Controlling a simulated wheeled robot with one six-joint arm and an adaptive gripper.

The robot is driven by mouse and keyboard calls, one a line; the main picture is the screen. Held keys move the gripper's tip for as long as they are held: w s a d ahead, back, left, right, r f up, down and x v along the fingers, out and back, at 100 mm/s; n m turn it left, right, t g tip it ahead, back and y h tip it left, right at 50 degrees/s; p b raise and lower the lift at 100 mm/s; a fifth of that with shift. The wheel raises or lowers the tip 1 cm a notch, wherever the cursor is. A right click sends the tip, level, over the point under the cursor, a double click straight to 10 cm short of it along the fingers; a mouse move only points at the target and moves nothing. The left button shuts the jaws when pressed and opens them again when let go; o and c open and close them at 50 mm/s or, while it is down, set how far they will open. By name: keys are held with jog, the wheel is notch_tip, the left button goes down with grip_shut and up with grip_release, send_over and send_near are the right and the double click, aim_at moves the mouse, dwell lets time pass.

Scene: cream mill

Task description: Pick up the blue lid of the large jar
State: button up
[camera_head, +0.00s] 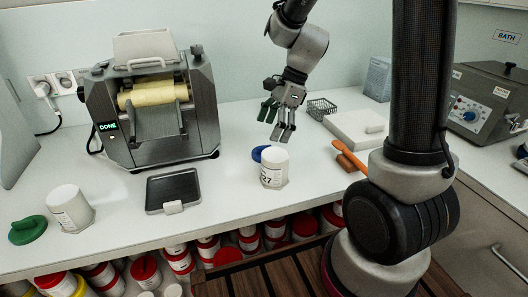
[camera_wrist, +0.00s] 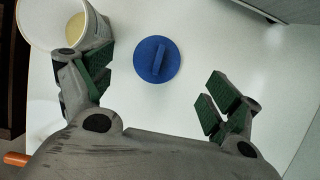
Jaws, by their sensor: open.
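The blue lid (camera_wrist: 157,60) lies flat on the white bench, a round disc with a raised bar handle across it. In the head view the lid (camera_head: 259,153) shows only partly, behind a white jar marked 27 (camera_head: 273,170). My gripper (camera_head: 282,134) hangs above the bench, fingers pointing down, over and just behind the lid. In the wrist view its fingers (camera_wrist: 155,88) are wide apart and empty, with the lid between and beyond them. The open jar (camera_wrist: 85,28) stands close by the left finger, with pale contents inside.
A second white jar (camera_head: 70,208) and a green lid (camera_head: 27,229) are at the left. A dark scale (camera_head: 173,190), a mill reading DONE (camera_head: 155,105), a wire basket (camera_head: 321,108) and an orange-handled tool (camera_head: 349,155) stand around. The bench between scale and jar is clear.

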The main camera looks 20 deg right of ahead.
aim_at(265, 146)
jog(key=x, duration=0.6)
jog(key=shift+s+a+f, duration=0.1)
jog(key=shift+f, duration=0.15)
jog(key=c, duration=0.7)
